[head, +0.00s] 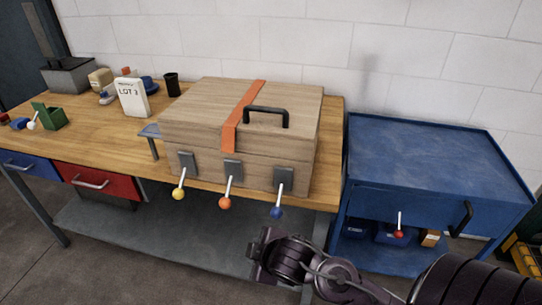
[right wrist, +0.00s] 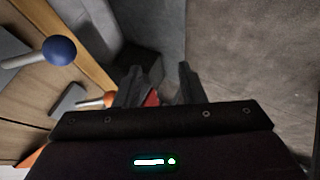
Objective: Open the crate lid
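The wooden crate (head: 180,128) stands on the workbench, its lid (head: 205,97) down. An orange strap (head: 241,117) crosses the lid, and a black handle (head: 266,113) is on it. Three latch levers hang from grey plates on the front: yellow-knobbed (head: 179,193), orange-knobbed (head: 225,202) and blue-knobbed (head: 277,212). My right gripper (head: 260,255) is below the blue knob, apart from it. In the right wrist view, its fingers (right wrist: 158,78) are spread with nothing seen held, and the blue knob (right wrist: 58,50) is at upper left. My left gripper is not in view.
A blue cabinet (head: 430,155) with a red-knobbed lever (head: 399,232) stands right of the wooden workbench (head: 75,122). A "LOT 3" sign (head: 131,97), black cup (head: 171,84) and green bin (head: 48,116) are left of the crate. A white block wall is behind.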

